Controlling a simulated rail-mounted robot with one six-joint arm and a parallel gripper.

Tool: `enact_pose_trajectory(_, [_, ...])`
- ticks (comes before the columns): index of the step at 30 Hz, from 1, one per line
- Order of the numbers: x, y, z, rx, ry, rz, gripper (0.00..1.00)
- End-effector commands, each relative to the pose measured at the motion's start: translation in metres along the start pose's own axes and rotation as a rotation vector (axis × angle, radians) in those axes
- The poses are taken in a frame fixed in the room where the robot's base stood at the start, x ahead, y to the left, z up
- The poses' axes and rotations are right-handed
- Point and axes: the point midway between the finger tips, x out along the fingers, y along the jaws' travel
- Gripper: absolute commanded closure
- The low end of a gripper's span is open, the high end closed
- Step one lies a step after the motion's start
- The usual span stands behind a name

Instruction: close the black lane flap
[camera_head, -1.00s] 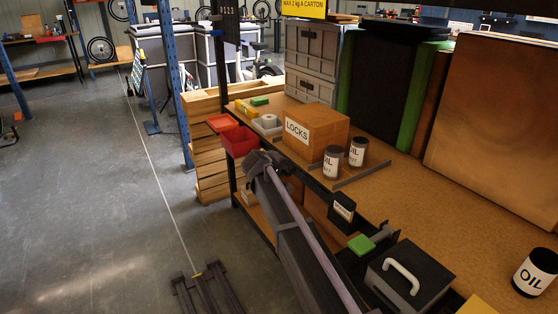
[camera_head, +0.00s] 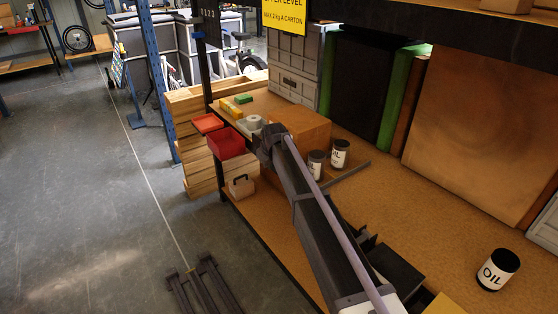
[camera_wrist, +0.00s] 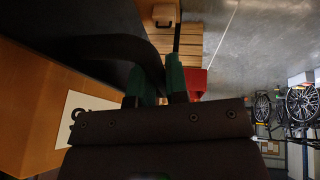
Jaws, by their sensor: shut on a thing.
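My gripper (camera_wrist: 156,80) shows in the wrist view as two green-padded fingers, shut on a black piece (camera_wrist: 145,45) that passes between them. I take this piece to be the black lane flap; only part of it shows, and the dark area to its left hides where it ends. In the head view my own arm covers the gripper and the spot it holds, so the flap's angle cannot be told there.
A wooden LOCKS box (camera_head: 300,125) and two oil cans (camera_head: 340,153) stand beside my arm; another oil can (camera_head: 497,270) is at right. A red bin (camera_head: 228,142) hangs at the bench end. A black box (camera_head: 395,270) is partly covered.

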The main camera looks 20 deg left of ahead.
Motion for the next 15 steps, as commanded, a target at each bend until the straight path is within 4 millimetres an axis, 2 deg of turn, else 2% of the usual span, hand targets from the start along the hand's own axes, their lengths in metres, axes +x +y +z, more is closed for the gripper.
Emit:
enact_pose_trajectory(6, [0.0003,-0.0007,0.0002,0.0,-0.003,-0.005,1.0])
enact_pose_trajectory(7, [0.0002,-0.0006,0.0003,0.0,-0.003,-0.005,0.82])
enact_pose_trajectory(13, [0.0001,-0.0013,-0.0002,0.0,-0.002,-0.005,0.63])
enact_pose_trajectory(15, [0.0,-0.0014,-0.0003,0.0,-0.002,-0.005,0.61])
